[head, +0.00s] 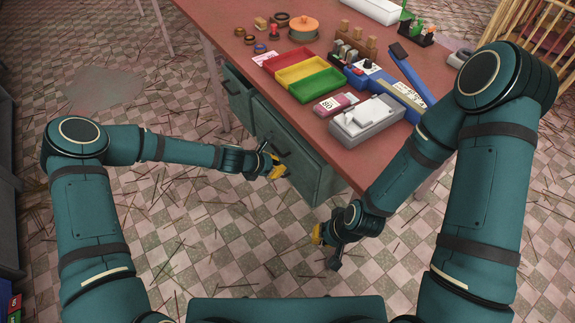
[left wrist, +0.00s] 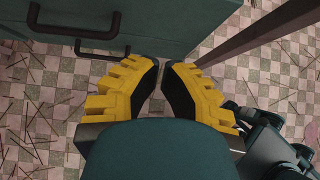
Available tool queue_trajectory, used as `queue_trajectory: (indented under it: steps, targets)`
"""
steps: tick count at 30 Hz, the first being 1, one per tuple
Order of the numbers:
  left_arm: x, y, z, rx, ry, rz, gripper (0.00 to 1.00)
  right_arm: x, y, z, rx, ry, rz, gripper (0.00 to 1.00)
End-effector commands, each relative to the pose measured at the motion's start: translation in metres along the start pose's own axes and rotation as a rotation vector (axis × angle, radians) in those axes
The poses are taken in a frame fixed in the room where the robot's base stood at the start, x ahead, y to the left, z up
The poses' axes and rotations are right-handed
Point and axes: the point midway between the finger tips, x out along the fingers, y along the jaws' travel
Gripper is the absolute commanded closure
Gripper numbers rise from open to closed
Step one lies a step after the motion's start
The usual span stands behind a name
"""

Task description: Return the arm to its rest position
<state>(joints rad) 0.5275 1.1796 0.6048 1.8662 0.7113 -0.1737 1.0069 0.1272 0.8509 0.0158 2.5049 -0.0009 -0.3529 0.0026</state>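My left arm reaches in from the left in the head view. Its gripper (head: 277,170) is low in front of the green cabinet under the table, close to a dark drawer handle. In the left wrist view, the yellow fingers of this gripper (left wrist: 161,66) have their tips almost together, with nothing visible between them. My right arm is bent down at the table's front corner. Its gripper (head: 321,238) hangs over the floor, right of and nearer than the left one. Its finger gap is not clear. I see nothing held in it.
The green cabinet (head: 310,171) is just beyond my left gripper; its handles show in the left wrist view (left wrist: 102,48). The reddish table (head: 235,45) carries coloured trays (head: 305,72), a grey device (head: 367,122) and small items. The tiled floor (head: 215,235) between my arms is open, strewn with sticks.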

Motion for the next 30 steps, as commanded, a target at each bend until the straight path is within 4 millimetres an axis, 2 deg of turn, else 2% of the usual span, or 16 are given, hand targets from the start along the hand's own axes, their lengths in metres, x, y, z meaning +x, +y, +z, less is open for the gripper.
queue_trajectory:
  steps: [1, 3, 7, 17, 20, 23, 26, 30]
  targets:
    - [-0.012, 0.001, 0.001, -0.001, 0.0, 0.001, 1.0, -0.004, -0.001, 0.0, 0.0, -0.002, 0.0, 1.0]
    - [-0.024, 0.001, 0.001, 0.0, 0.0, 0.001, 1.0, -0.006, -0.002, 0.001, 0.001, -0.003, 0.0, 1.0]
    - [-0.038, 0.0, 0.0, 0.0, 0.0, 0.001, 1.0, -0.008, -0.003, 0.001, 0.001, -0.005, 0.0, 1.0]
    - [-0.047, 0.0, 0.0, 0.0, 0.0, 0.0, 1.0, -0.009, -0.003, 0.002, 0.001, -0.006, 0.0, 1.0]
    - [-0.046, -0.007, -0.004, 0.055, 0.015, -0.009, 1.0, -0.009, -0.003, 0.002, 0.001, -0.006, 0.0, 1.0]
    - [-0.047, -0.032, -0.019, 0.271, 0.07, -0.043, 1.0, -0.009, -0.003, 0.002, 0.001, -0.006, 0.0, 1.0]
    - [-0.055, -0.068, -0.049, 0.647, 0.148, -0.113, 1.0, -0.009, -0.003, 0.002, 0.001, -0.006, 0.0, 1.0]
    - [-0.083, -0.112, -0.092, 1.222, 0.219, -0.25, 1.0, -0.009, -0.003, 0.002, 0.001, -0.006, 0.0, 1.0]
